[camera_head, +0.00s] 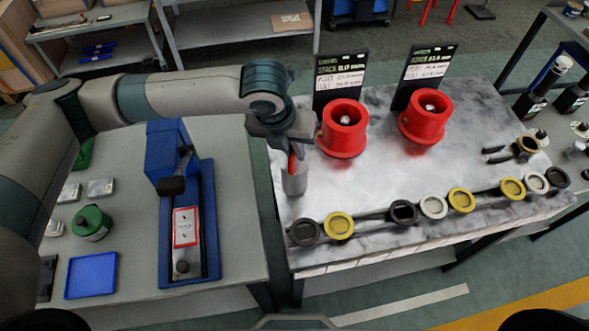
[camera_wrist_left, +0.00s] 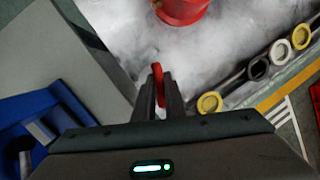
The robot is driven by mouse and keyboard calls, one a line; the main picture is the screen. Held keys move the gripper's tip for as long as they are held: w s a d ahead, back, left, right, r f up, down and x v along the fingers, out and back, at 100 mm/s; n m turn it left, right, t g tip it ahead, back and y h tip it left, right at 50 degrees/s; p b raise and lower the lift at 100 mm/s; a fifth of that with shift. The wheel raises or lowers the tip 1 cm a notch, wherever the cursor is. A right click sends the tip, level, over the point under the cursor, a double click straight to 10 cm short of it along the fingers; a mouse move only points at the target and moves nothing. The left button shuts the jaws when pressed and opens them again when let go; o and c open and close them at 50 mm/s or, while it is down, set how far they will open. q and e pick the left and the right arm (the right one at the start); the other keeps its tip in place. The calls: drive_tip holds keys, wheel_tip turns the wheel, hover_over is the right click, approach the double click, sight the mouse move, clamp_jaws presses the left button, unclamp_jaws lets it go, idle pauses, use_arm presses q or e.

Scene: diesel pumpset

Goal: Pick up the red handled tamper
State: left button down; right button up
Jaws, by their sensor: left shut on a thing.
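The tamper has a red handle (camera_head: 292,163) and a grey cylindrical foot (camera_head: 294,183). It is upright at the left edge of the marble-topped table (camera_head: 400,172). My left gripper (camera_head: 296,148) is above it, pointing down, shut on the red handle. In the left wrist view the red handle (camera_wrist_left: 158,84) sits between the two dark fingers of the left gripper (camera_wrist_left: 160,95). The foot is hidden in that view. I cannot tell whether the foot touches the tabletop. My right gripper is not in view.
Two red cylinders (camera_head: 343,129) (camera_head: 424,117) stand behind, with dark label boards (camera_head: 341,77) at their backs. A row of round pieces, including a yellow ring (camera_head: 339,225), lines the front edge. A grey table (camera_head: 130,262) with a blue fixture (camera_head: 207,235) is left, across a gap.

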use_arm(q)
drive_tip(key=shift+w+r, duration=0.1)
drive_tip(key=shift+r, duration=0.4)
wheel_tip(320, 180, up, 9)
drive_tip(key=b, duration=0.3)
idle(0.5)
